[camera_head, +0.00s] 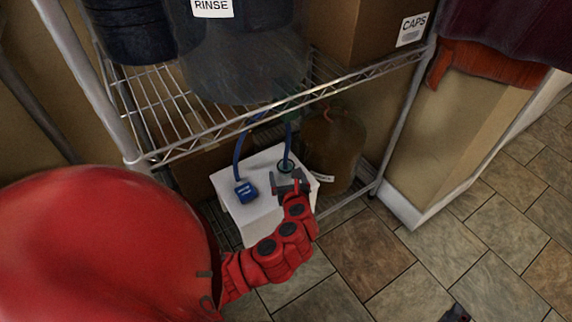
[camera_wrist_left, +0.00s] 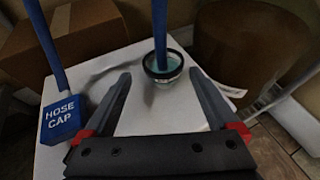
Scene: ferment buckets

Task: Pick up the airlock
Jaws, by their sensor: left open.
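A small round cup (camera_head: 285,165) with a dark rim and teal inside stands on a white box and may be the airlock. In the left wrist view the cup (camera_wrist_left: 163,66) has a blue tube (camera_wrist_left: 159,25) rising from it. My left gripper (camera_head: 290,180) is just in front of the cup. In the left wrist view its open fingers (camera_wrist_left: 160,95) point toward the cup, empty and apart from it. A blue block labelled like "HOSE CAP" (camera_wrist_left: 62,120) sits to the left, with its own blue tube. A dark piece at the head view's bottom right may be my right gripper (camera_head: 456,314).
The white box (camera_head: 245,222) stands under a wire shelf (camera_head: 215,130). A brown jug (camera_head: 335,150) is close on its right. A "RINSE" bucket (camera_head: 235,50) and "CAPS" box (camera_head: 385,30) are above. Tiled floor (camera_head: 450,240) is clear at right.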

